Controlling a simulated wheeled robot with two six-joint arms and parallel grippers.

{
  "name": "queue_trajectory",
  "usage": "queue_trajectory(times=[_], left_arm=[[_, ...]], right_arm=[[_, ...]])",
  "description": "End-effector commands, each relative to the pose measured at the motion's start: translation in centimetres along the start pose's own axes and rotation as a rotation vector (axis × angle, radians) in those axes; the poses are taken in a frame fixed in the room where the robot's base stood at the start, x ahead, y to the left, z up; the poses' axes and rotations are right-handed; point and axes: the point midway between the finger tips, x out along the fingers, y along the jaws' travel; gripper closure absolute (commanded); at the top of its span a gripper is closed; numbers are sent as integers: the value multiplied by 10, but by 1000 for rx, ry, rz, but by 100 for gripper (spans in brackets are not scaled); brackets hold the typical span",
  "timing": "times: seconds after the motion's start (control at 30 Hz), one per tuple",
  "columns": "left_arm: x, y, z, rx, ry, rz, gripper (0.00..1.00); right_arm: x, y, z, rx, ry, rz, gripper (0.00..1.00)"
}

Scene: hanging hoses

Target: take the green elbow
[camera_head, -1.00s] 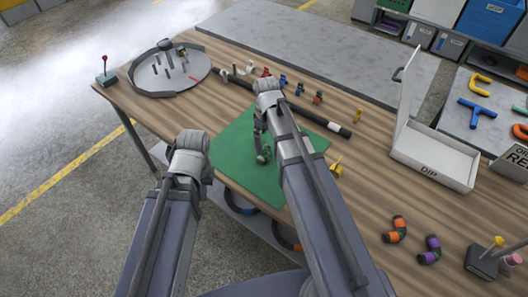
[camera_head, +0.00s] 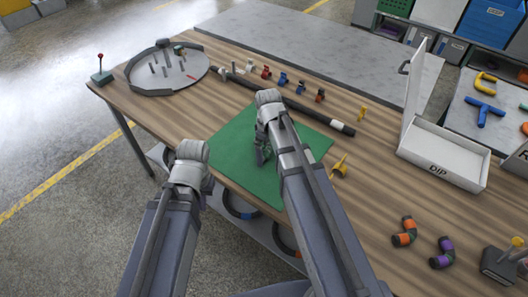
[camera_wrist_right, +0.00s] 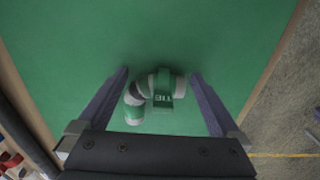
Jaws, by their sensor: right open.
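The green elbow (camera_wrist_right: 137,96), grey with green bands and a tag reading TIE, lies on the green mat (camera_head: 225,152) in the right wrist view. My right gripper (camera_wrist_right: 160,74) is open above it, with one finger on each side and visible gaps between fingers and elbow. In the head view my right gripper (camera_head: 263,152) hangs over the middle of the mat, and the elbow is largely hidden there. My left gripper (camera_head: 189,160) is by the table's front edge, left of the mat; its fingers are hidden behind its wrist.
A long dark rod (camera_head: 290,112) lies behind the mat, with several small coloured fittings beyond it. A yellow funnel-like piece (camera_head: 341,165) is right of the mat. Orange (camera_head: 404,232) and purple (camera_head: 442,252) elbows and a white DIP box (camera_head: 440,160) stand further right. A round tray (camera_head: 165,75) is far left.

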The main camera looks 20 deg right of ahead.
Motion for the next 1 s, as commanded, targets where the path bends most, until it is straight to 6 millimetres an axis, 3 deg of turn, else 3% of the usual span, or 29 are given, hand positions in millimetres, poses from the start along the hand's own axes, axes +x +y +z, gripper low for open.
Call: queue_trajectory(times=[0.1,0.77,1.0], left_arm=[[-1,0,0,0,0,0,100],[-1,0,0,0,0,0,100],[-2,0,0,0,0,0,100]], right_arm=[[-1,0,0,0,0,0,0],[-1,0,0,0,0,0,74],[-2,0,0,0,0,0,74]])
